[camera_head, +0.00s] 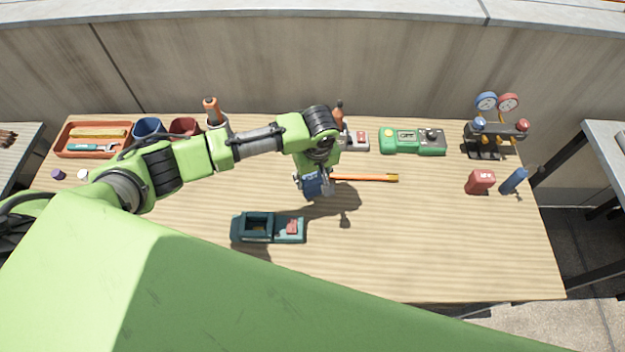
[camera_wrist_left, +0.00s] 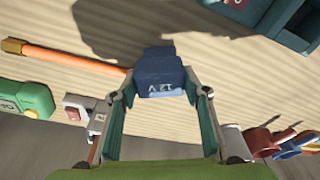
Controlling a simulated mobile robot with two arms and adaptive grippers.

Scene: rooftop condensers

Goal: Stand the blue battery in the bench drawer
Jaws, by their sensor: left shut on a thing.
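The blue battery (camera_head: 313,187) is in my left gripper (camera_head: 311,178), held over the middle of the bench. It also shows in the left wrist view (camera_wrist_left: 161,72), marked 12V, between the fingertips (camera_wrist_left: 160,93). A shadow lies on the bench to the right of it. No drawer can be made out in either view; my own green body hides part of the front edge of the bench (camera_head: 430,245). My right gripper is out of view.
A teal open-topped unit (camera_head: 240,229) with a red block stands in front of the held battery. An orange rod (camera_head: 365,178) lies beside it. A green device (camera_head: 400,143), gauges (camera_head: 486,101), a red block (camera_head: 480,181) and a blue cylinder (camera_head: 514,181) stand right. The front right is clear.

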